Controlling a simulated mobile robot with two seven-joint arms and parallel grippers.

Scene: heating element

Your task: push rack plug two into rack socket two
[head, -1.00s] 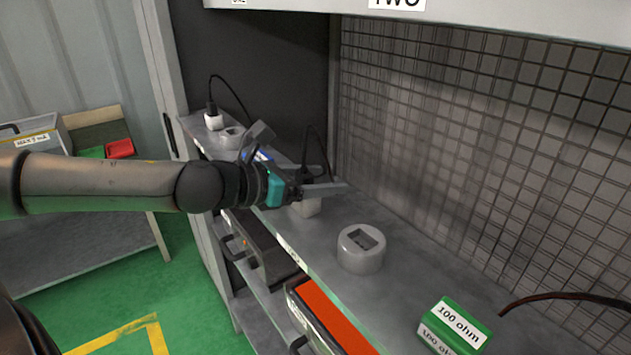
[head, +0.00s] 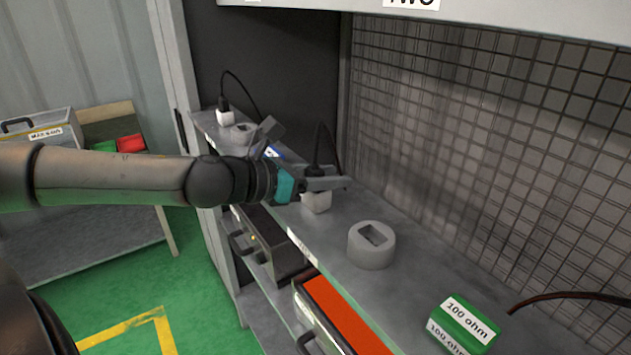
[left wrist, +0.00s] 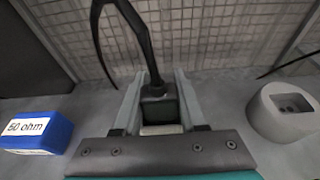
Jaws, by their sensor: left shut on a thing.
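Rack plug two (head: 316,172) is a black plug with a black cable. It sits upright at a white block (head: 316,203) on the shelf. My left gripper (head: 332,183) reaches in from the left and is shut on the plug. In the left wrist view the dark plug (left wrist: 158,105) is between the two fingers, with the pale block below it. How deep the plug sits in the block is hidden. Rack socket two (head: 371,246) is a grey round body with a rectangular opening on top, standing empty right of the plug. It also shows in the left wrist view (left wrist: 284,112).
A green 100 ohm block (head: 463,325) lies at the shelf's right, near a brown cable (head: 575,297). A blue 50 ohm block (left wrist: 35,132) lies left of my gripper. Another plug (head: 224,104) and socket (head: 242,132) stand farther left. A mesh wall (head: 480,150) bounds the back.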

